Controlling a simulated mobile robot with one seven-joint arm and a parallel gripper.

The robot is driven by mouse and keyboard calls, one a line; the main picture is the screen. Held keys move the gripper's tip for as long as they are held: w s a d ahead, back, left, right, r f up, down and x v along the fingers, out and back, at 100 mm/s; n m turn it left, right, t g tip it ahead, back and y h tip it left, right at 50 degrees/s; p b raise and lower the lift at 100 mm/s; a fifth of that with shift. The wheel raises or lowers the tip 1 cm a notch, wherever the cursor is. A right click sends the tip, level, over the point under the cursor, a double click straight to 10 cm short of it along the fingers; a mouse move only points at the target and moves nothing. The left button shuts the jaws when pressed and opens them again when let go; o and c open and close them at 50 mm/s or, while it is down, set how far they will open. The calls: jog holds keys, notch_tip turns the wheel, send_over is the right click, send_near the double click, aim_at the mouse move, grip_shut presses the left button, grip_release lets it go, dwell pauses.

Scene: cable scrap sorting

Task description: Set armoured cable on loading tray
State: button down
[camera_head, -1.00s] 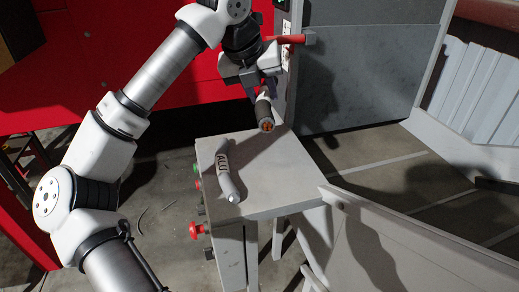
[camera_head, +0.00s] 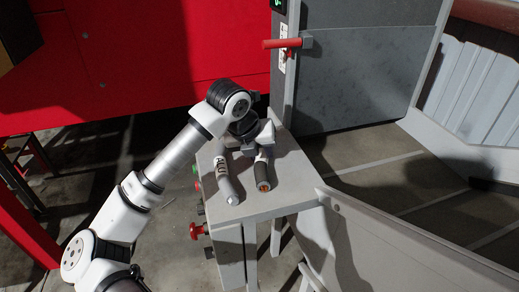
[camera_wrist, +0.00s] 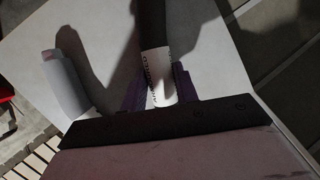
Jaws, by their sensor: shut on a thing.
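The armoured cable (camera_head: 263,178) is a short dark piece with a copper-coloured cut end and a white label. It points toward the front of the grey loading tray (camera_head: 285,185). In the wrist view the cable (camera_wrist: 152,25) runs away between the two purple fingers, its white lettered label between them. My gripper (camera_wrist: 160,88) is shut on it at the label. In the head view my gripper (camera_head: 257,155) is low over the tray, partly hidden by my wrist. The cable is at or just above the tray surface; I cannot tell if it touches.
A light grey cable marked ALU (camera_head: 226,180) lies on the tray to the left of the held one, with a small gap. Red buttons (camera_head: 197,230) stick out at the tray's left side. A grey machine wall (camera_head: 370,80) with a red handle (camera_head: 282,43) stands behind.

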jog(key=c, duration=1.3)
grip_release()
jog(key=shift+c, duration=0.2)
jog(key=b+v, duration=0.2)
jog(key=v, duration=1)
jog(key=shift+r+b, duration=0.15)
jog(key=shift+b, duration=0.25)
